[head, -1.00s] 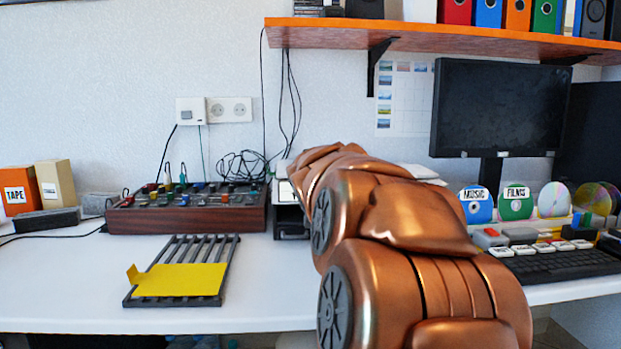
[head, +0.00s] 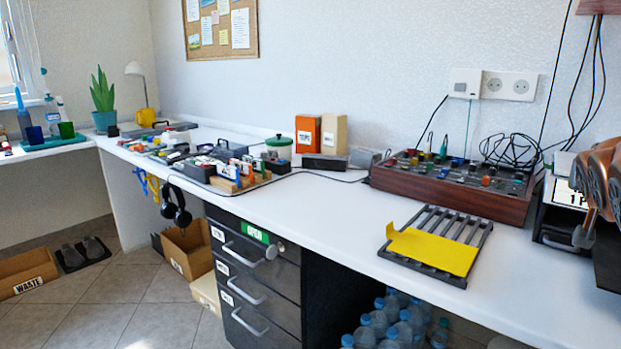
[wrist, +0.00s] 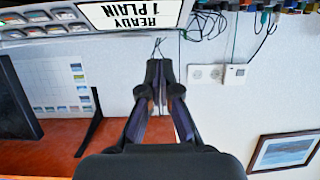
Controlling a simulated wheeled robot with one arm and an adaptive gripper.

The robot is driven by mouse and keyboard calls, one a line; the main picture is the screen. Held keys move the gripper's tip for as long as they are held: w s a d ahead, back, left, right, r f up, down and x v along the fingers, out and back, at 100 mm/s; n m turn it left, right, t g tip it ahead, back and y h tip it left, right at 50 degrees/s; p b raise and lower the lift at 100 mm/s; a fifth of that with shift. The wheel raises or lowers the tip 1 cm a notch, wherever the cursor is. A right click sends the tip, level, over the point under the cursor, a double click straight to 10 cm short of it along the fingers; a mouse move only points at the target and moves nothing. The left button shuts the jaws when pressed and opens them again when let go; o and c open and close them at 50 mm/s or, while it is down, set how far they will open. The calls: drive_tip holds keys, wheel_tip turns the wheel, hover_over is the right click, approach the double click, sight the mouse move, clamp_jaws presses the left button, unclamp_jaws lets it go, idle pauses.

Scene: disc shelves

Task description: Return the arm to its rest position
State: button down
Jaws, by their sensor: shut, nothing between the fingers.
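My gripper (wrist: 160,78) shows in the wrist view with its two dark fingers drawn together and nothing between them. The wrist picture is upside down, with the fingers in front of the wall. My copper-coloured arm (head: 603,175) shows only in part at the right edge of the head view, above the right part of the desk (head: 330,200). The rest of the arm is out of that frame.
A rack with a yellow sheet (head: 432,250) lies near the desk's front edge. A mixer (head: 455,195) stands behind it. A label reading "READY 1 PLAIN" (wrist: 135,14) tops the wrist view, and an orange shelf (wrist: 50,148) is low there. Clear desk lies left of the rack.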

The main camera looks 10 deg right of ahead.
drive_tip(key=a+n+g+y+p, duration=0.45)
drive_tip(key=a+y+p, duration=0.25)
drive_tip(key=a+p, duration=1.4)
drive_tip(key=s+a+r+n+g+y+p, duration=0.2)
drive_tip(key=s+a+r+g+p, duration=0.1)
drive_tip(key=s+a+p, duration=0.6)
drive_tip(key=s+a+r+n+g+y+p, duration=0.1)
drive_tip(key=s+a+r+n+g+p, duration=0.2)
drive_tip(key=s+a+p, duration=0.6)
drive_tip(key=shift+s+a+r+g+y, duration=0.3)
drive_tip(key=shift+s+r+g+y, duration=0.1)
drive_tip(key=shift+s+r, duration=0.4)
drive_tip(key=shift+w+d+r, duration=0.1)
